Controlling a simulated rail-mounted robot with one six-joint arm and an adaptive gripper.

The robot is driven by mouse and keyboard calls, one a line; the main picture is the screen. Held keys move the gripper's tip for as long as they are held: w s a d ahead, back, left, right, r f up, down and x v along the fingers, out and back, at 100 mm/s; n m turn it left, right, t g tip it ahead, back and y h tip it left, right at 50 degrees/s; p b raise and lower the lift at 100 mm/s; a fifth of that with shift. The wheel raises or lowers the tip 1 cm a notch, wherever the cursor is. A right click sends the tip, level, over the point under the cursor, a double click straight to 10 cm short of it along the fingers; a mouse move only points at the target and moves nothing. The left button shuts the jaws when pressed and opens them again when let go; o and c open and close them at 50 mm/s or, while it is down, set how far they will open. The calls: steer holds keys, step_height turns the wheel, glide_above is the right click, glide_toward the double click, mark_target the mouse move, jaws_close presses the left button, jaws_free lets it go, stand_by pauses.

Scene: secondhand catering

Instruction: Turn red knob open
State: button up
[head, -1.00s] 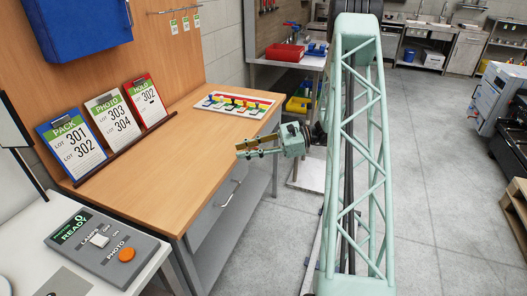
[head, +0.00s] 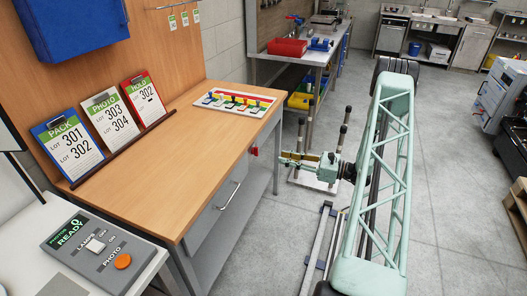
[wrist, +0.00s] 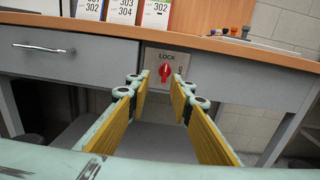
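The red knob (wrist: 165,72) sits on a light plate marked LOCK (wrist: 168,58) under the wooden bench top, beside the drawer, in the wrist view. It also shows small in the head view (head: 254,151), at the bench's right side. My gripper (wrist: 158,82) is open, with its two yellow-padded fingers apart and nothing between them. The knob appears beyond the fingertips, between them in the picture, and I see no contact. In the head view my gripper (head: 282,159) is right of the knob, with floor showing around it.
The wooden bench (head: 190,140) holds lot cards and a white tray (head: 234,103) of coloured pieces. A drawer with a metal handle (wrist: 43,48) is left of the lock plate. A control box (head: 92,252) stands front left. Grey floor (head: 440,190) is open to the right.

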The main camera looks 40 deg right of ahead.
mark_target(255, 152)
steer(key=shift+s+d+f+m+h, duration=0.3)
steer(key=shift+d+f, duration=0.2)
steer(key=shift+d, duration=0.2)
steer(key=shift+w, duration=0.15)
steer(key=b+x, duration=0.1)
steer(key=x, duration=1.2)
steer(key=shift+w+a+r, duration=0.15)
steer(key=shift+w+r, duration=0.05)
steer(key=shift+w, duration=0.05)
steer(key=shift+c, duration=0.5)
jaws_close()
